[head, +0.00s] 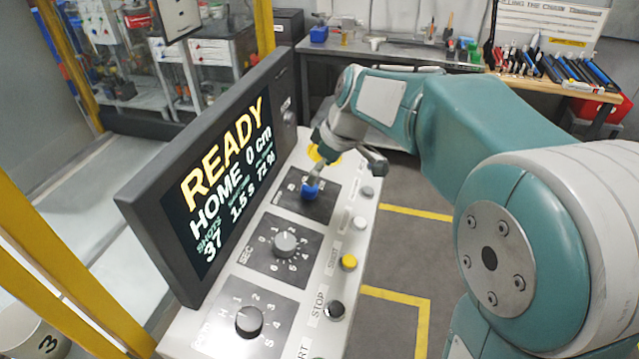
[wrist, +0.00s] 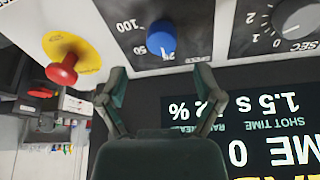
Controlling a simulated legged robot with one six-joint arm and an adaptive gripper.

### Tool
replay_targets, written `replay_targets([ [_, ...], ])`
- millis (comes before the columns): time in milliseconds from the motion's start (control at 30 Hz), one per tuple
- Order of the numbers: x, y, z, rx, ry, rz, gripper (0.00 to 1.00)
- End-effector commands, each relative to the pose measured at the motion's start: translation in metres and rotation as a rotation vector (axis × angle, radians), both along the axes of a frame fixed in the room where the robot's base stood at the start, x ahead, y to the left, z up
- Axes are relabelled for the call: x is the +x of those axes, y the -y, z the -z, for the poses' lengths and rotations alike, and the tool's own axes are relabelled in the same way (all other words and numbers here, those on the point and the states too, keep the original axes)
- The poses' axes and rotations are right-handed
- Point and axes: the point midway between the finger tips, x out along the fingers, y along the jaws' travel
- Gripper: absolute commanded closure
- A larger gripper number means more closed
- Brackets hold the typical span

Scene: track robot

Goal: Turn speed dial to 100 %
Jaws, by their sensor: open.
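The speed dial is a blue knob (head: 310,190) on a dark plate of the control panel, at the far end of the row of dials. My gripper (head: 316,170) is close to the knob in the head view. In the wrist view my gripper (wrist: 161,78) is open, its two fingers apart with nothing between them, and the knob lies just beyond the tips. The display (head: 225,185) reads READY, HOME 0 cm, 1.5 s and a percentage that looks like 72 %.
A grey SEC dial (head: 285,243) and another grey dial (head: 249,320) sit nearer on the panel. A red emergency button (wrist: 63,70) on a yellow disc is left of the blue knob in the wrist view. Buttons, including a yellow one (head: 348,262), line the panel's right side.

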Motion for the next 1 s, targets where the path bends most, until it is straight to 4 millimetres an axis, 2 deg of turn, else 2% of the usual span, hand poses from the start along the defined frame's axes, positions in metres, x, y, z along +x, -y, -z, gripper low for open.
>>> replay_targets([
  [100,0.005,-0.008,0.021,0.001,-0.004,-0.001,0.16],
  [300,0.010,-0.015,0.045,0.000,-0.002,0.000,0.16],
  [667,0.012,-0.016,0.050,0.001,0.001,0.002,0.16],
  [767,0.011,-0.016,0.050,0.001,0.001,0.002,0.56],
  [800,0.011,-0.016,0.050,0.001,0.001,0.002,0.74],
  [867,0.011,-0.016,0.050,0.000,-0.001,0.002,0.99],
  [1000,0.011,-0.017,0.051,0.001,-0.003,0.001,0.99],
])
